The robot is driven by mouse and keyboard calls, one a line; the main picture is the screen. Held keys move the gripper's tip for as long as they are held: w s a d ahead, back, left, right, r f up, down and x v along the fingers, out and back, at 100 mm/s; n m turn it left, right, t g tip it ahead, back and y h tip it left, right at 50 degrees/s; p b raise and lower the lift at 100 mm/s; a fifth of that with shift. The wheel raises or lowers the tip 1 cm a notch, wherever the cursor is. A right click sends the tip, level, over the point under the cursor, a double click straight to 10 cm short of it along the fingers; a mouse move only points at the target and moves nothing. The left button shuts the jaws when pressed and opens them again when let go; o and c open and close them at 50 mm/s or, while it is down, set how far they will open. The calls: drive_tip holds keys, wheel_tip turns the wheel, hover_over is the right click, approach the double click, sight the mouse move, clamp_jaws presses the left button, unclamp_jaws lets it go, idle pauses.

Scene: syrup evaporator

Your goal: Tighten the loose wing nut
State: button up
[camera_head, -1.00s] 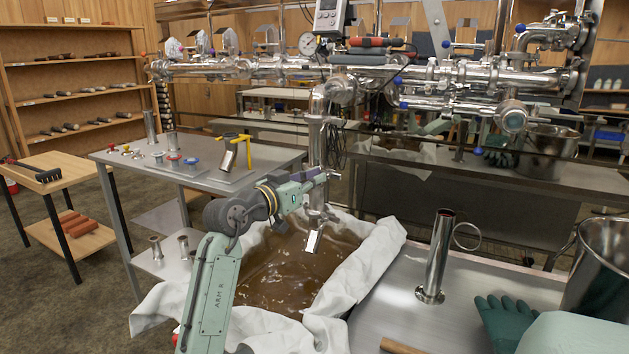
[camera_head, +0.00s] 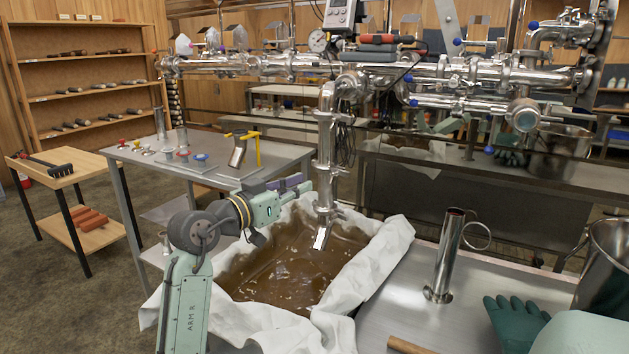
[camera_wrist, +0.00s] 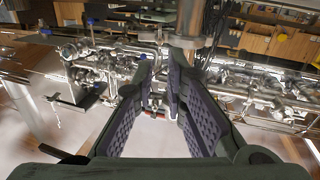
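A vertical steel pipe (camera_head: 325,150) with clamp joints hangs from the overhead piping and ends in a spout (camera_head: 321,238) above the syrup pan. I cannot make out the loose wing nut for certain; the small fittings on the clamps (camera_head: 337,171) are too small to tell apart. My gripper (camera_head: 305,184) is just left of this pipe at about the height of its lower clamp. In the wrist view my gripper (camera_wrist: 160,82) has its two purple padded fingers apart, with a gap between them. Nothing is visibly held. Steel piping (camera_wrist: 115,55) shows beyond the fingertips.
A cloth-lined pan of brown syrup (camera_head: 280,275) lies below the gripper. A steel cylinder with a ring handle (camera_head: 442,260) and a green glove (camera_head: 515,320) are on the right table. A grey table (camera_head: 215,165) with small fittings stands behind left.

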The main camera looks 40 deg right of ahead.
drive_tip(key=shift+s+a, duration=0.1)
drive_tip(key=shift+a, duration=1.7)
